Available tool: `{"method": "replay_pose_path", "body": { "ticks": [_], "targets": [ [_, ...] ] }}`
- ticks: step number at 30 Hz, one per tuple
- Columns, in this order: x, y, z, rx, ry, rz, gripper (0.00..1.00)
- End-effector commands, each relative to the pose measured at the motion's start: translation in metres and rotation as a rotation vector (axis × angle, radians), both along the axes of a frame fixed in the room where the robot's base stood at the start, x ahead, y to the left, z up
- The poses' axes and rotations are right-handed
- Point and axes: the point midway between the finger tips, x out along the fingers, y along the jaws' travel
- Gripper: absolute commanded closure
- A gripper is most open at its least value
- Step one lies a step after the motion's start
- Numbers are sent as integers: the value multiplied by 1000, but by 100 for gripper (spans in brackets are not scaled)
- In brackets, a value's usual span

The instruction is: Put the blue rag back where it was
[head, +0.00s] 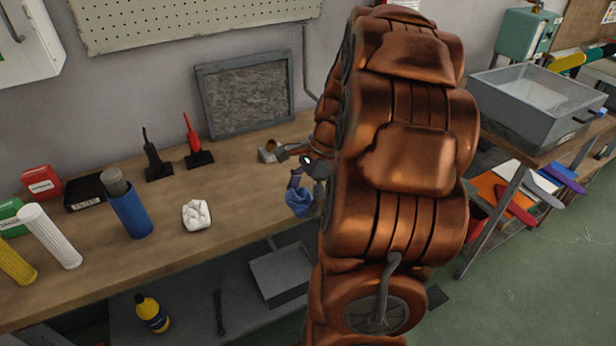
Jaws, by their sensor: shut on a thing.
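The blue rag (299,201) is a crumpled bundle near the front edge of the wooden workbench (240,190). My gripper (295,181) is shut on the rag from above. My copper-coloured arm hides the right side of the gripper and part of the bench behind it. I cannot tell whether the rag touches the bench or hangs just above or in front of its edge. A white crumpled rag (197,215) lies on the bench to the left of it.
A blue cylinder (131,214), black stand (155,160) and red stand (197,145) are on the bench's left half. A small metal block (268,153) sits behind my gripper. A framed dark panel (246,97) leans on the wall. Bare wood lies between the white rag and my gripper.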

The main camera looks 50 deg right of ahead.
Motion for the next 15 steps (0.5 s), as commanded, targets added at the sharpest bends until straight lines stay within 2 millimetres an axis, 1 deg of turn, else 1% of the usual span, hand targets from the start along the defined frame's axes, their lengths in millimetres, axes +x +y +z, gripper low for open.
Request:
{"method": "replay_pose_path", "body": {
  "ticks": [6, 15],
  "targets": [
    [19, -25, -2, -1, -1, 1, 52],
    [42, -57, -6, 0, 0, 2, 52]
  ]
}}
